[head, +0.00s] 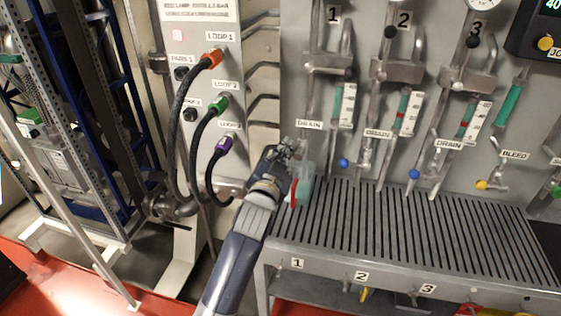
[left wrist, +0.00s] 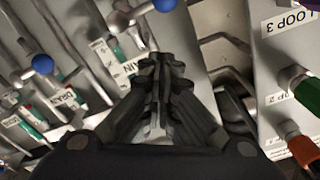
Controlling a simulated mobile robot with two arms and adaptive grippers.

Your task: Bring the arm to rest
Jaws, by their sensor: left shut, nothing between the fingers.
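My left arm reaches up from the bottom of the head view. Its gripper (head: 289,146) is in front of the panel's lower left, near the DRAIN label of column 1 and above the left end of the grated shelf (head: 380,235). In the left wrist view the gripper's fingers (left wrist: 160,62) are together with nothing between them. A pale green, see-through container (head: 304,188) stands on the shelf's left end, partly hidden behind the gripper; I cannot tell if they touch. My right gripper is not in view.
Left of the gripper, a panel carries cables with orange (head: 212,56), green (head: 221,103) and purple (head: 224,142) plugs. Blue (head: 343,163) and yellow (head: 481,184) valve knobs stick out above the shelf. The shelf's middle looks clear.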

